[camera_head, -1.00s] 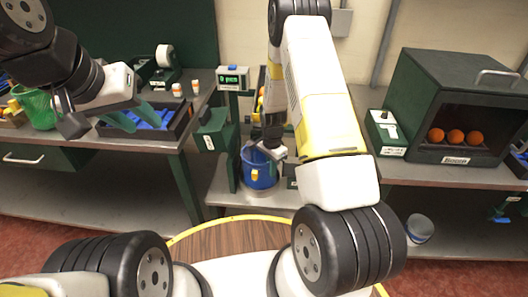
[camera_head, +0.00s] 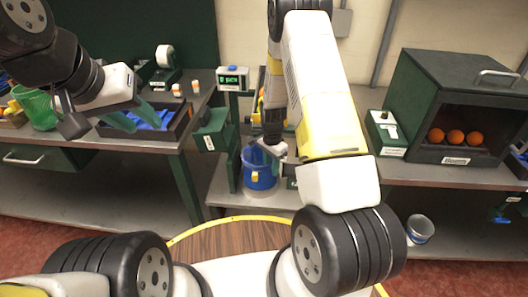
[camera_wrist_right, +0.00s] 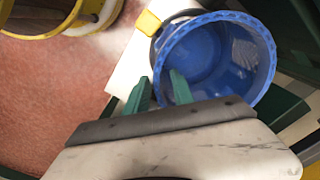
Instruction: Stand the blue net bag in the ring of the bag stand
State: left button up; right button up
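A blue, bucket-shaped container with a yellow tag, which I take for the blue net bag (camera_head: 259,177), stands upright on a low shelf beside a green post (camera_head: 233,150). The right wrist view looks into its open mouth (camera_wrist_right: 205,50). My right gripper (camera_wrist_right: 160,82) is open at its near left rim; the fingers appear to straddle the wall, but contact cannot be told. It shows partly in the head view (camera_head: 274,149). I cannot clearly make out the stand's ring.
A counter display (camera_head: 232,76) tops the green post. A green bin (camera_head: 36,108) stands on the left bench. A dark box (camera_head: 455,75) holding oranges (camera_head: 455,136) sits on the right bench. A small pail (camera_head: 419,230) is below it. My right arm hides part of the middle.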

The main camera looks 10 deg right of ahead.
jog(key=shift+r, duration=3.7)
